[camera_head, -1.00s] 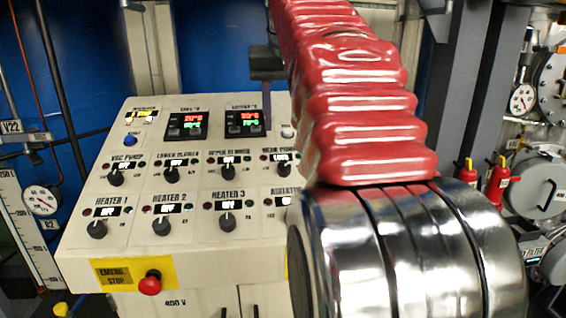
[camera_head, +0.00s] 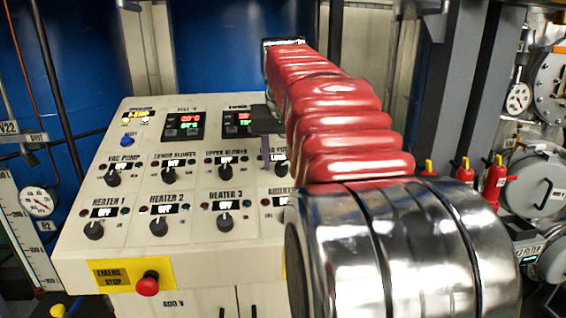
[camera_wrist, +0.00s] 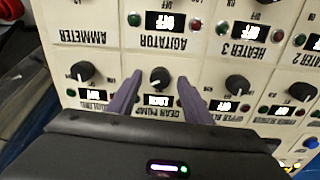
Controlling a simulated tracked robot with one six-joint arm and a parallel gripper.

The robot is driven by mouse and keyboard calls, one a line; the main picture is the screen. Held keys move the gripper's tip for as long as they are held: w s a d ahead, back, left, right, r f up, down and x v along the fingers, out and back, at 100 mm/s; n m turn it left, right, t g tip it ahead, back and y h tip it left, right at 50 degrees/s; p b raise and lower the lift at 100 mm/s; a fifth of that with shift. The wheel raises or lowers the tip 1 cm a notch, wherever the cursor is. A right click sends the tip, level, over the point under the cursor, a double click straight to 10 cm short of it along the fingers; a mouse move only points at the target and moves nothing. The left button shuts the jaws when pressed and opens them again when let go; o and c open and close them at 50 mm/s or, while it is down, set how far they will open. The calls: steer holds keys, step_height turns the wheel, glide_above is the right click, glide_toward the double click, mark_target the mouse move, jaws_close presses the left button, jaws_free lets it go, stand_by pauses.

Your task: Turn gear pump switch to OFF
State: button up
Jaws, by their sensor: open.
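The gear pump switch is a black round knob (camera_wrist: 158,78) on the sloped control panel, upside down in the wrist view, with its lit display reading what looks like LOCAL. Its position mark is too small to read surely. My gripper (camera_wrist: 158,77) is open, its two purple fingers pointing at the panel. One fingertip lies on each side of the knob, with gaps visible; how near they are in depth I cannot tell. In the head view my gripper (camera_head: 266,160) is over the panel's right part, and my red-sleeved arm hides much of that side.
The agitator display (camera_wrist: 165,22) reads OFF beyond the knob. The vac pump knob (camera_head: 112,178), heater knobs and a red emergency stop button (camera_head: 147,284) are further left on the panel.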

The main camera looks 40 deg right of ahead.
steer(key=shift+w+d+f, duration=0.15)
steer(key=shift+f, duration=0.4)
steer(key=shift+c, duration=0.5)
steer(key=c, duration=1)
